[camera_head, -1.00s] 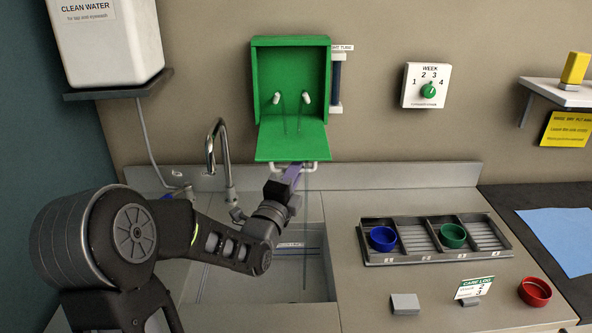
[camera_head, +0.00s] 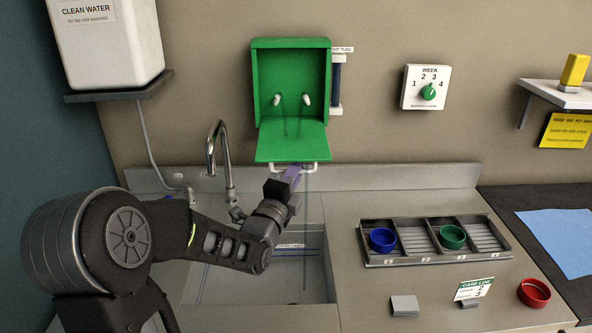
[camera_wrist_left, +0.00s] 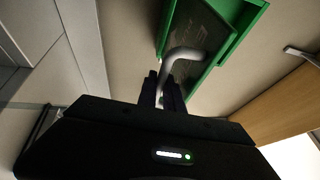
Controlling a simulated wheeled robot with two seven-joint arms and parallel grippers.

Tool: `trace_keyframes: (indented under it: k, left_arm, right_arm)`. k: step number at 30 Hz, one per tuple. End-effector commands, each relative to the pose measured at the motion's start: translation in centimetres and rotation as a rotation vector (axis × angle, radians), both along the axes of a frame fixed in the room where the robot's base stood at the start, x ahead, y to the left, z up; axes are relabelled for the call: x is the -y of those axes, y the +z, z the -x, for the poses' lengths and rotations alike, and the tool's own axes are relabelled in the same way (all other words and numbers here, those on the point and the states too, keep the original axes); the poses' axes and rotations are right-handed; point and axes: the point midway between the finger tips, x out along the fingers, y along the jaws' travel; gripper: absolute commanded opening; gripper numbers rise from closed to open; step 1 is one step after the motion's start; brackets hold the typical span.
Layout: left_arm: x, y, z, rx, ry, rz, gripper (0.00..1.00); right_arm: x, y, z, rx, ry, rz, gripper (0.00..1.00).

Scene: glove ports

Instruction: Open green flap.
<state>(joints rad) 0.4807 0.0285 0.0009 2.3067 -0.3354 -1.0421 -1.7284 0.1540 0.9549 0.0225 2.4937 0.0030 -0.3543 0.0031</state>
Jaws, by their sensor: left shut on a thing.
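The green flap (camera_head: 292,143) is hinged down at the bottom of the green wall box (camera_head: 321,80) and sticks out toward me, so the box stands open. Inside the box are two white pegs and thin dark loops. A white bar handle (camera_head: 312,168) shows under the flap's front edge. My left gripper (camera_head: 293,171) is at the handle just below the flap. In the left wrist view, its dark fingers (camera_wrist_left: 163,88) are shut on the pale handle (camera_wrist_left: 180,56), with the green flap (camera_wrist_left: 243,30) beyond. My right gripper is not in view.
A sink (camera_head: 262,275) with a tap (camera_head: 212,145) lies below the box. A tray (camera_head: 440,257) with a blue cup (camera_head: 382,240) and a green cup (camera_head: 452,236) stands to the right. A week dial (camera_head: 427,88) and a white water tank (camera_head: 105,40) are on the wall.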

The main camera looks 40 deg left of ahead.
Motion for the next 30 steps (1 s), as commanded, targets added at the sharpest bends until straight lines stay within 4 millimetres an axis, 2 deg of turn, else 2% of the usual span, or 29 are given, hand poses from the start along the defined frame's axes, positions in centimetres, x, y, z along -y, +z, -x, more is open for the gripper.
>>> trace_keyframes:
  k: [1,3,6,11,19,20,22,30]
  left_arm:
    - [0.1,1.6,0.1,-0.011,0.0,0.011,0.0]
    - [0.2,2.5,0.2,-0.039,0.0,0.033,0.0]
    - [0.2,3.5,0.4,-0.043,0.001,0.039,0.0]
    - [0.2,5.5,0.3,-0.049,0.0,0.041,0.0]
    - [0.2,5.7,0.3,-0.05,0.001,0.041,0.0]
    - [0.2,5.7,0.3,-0.05,0.001,0.041,0.13]
    - [0.2,5.7,0.3,-0.05,0.001,0.041,0.19]
    - [0.2,5.7,0.3,-0.05,0.001,0.041,0.2]
  right_arm:
    - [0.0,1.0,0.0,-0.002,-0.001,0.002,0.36]
    - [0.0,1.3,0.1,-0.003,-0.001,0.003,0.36]
    - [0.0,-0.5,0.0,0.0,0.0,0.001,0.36]
    - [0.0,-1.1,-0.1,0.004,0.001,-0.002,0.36]
    - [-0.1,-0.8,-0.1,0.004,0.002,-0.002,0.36]
    - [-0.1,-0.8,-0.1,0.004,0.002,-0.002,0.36]
    - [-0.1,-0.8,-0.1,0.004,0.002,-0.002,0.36]
    - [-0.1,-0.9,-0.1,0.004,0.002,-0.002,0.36]
